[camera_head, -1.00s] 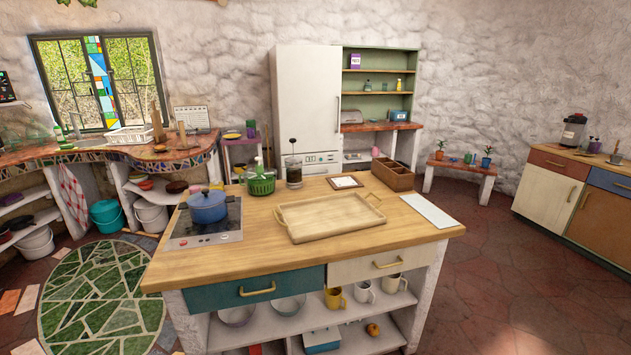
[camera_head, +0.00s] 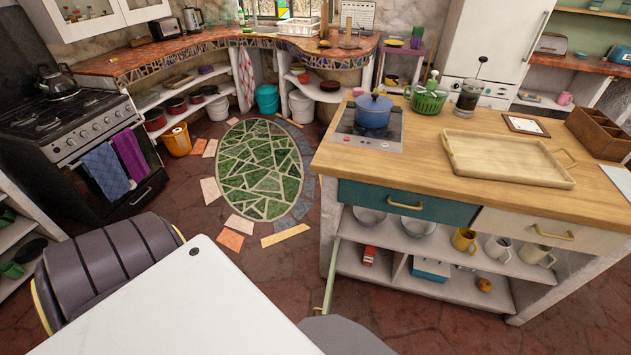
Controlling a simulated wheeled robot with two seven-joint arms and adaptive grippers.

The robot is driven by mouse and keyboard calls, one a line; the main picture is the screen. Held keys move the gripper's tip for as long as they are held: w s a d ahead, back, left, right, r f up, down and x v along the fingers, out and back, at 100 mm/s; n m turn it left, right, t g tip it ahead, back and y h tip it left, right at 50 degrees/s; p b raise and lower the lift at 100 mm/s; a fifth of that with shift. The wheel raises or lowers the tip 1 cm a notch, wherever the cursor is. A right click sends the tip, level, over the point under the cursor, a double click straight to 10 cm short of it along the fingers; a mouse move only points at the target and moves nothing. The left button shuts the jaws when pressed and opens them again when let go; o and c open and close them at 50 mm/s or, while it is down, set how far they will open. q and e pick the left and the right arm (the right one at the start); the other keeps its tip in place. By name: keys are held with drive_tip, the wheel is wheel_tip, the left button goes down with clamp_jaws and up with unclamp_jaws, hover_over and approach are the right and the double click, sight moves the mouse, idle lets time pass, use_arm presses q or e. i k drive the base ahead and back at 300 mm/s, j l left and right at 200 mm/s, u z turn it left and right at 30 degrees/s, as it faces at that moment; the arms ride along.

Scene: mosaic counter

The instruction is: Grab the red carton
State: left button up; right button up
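A small red box-shaped thing (camera_head: 369,255), which looks like the red carton, stands on the lower shelf of the kitchen island (camera_head: 505,205), towards its left end. It is small in view, and its details cannot be made out. Neither of my grippers shows in the head view.
A grey rounded chair part (camera_head: 345,337) is at the bottom middle. A wooden tray (camera_head: 505,134) and blue pot (camera_head: 373,110) stand on the island. Red floor (camera_head: 400,318) is clear before the island.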

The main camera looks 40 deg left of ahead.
sight(369, 252)
drive_tip(key=k+j+u, duration=0.1)
drive_tip(key=j, duration=0.3)
drive_tip(key=k+j+u, duration=0.1)
drive_tip(key=j, duration=0.35)
drive_tip(key=j+u, duration=0.15)
drive_tip(key=j, duration=0.3)
drive_tip(key=k, duration=0.05)
